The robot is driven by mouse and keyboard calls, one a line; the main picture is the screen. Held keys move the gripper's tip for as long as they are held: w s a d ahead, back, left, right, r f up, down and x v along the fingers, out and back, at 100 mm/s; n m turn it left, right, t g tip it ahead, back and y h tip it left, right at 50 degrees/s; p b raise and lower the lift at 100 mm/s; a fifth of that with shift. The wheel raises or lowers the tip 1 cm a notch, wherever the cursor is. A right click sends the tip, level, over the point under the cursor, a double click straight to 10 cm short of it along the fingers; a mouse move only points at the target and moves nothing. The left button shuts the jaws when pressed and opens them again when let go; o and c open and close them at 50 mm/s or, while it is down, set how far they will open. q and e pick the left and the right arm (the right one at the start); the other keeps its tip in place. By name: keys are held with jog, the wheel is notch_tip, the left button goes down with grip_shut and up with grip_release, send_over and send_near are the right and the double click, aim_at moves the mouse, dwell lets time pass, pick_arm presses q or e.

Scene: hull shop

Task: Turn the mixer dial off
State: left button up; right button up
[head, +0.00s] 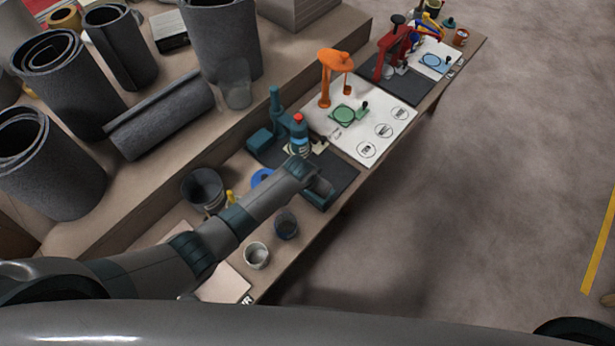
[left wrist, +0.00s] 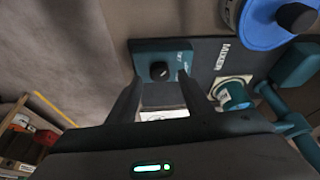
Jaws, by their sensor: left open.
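The mixer dial (left wrist: 160,70) is a small black knob with a pale mark on a teal box (left wrist: 148,52). Small white lettering beside it is too small to read surely. In the left wrist view the dial lies beyond and between the two dark fingers of my left gripper (left wrist: 155,88), which is open and empty. In the head view my left gripper (head: 314,185) is over the teal box (head: 320,200), and the arm hides the dial. The dark mat (left wrist: 210,60) under the box reads "MIXER". The right gripper is not in view.
A blue disc (head: 262,177), a dark cup (head: 285,224) and a pale cup (head: 257,256) are near my arm. Open floor (head: 480,220) lies right of the bench.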

pick_arm(q)
jog(key=b+v, duration=0.1)
jog(key=v, duration=1.4)
jog(key=shift+b, duration=0.3)
jog(key=shift+r, duration=0.1)
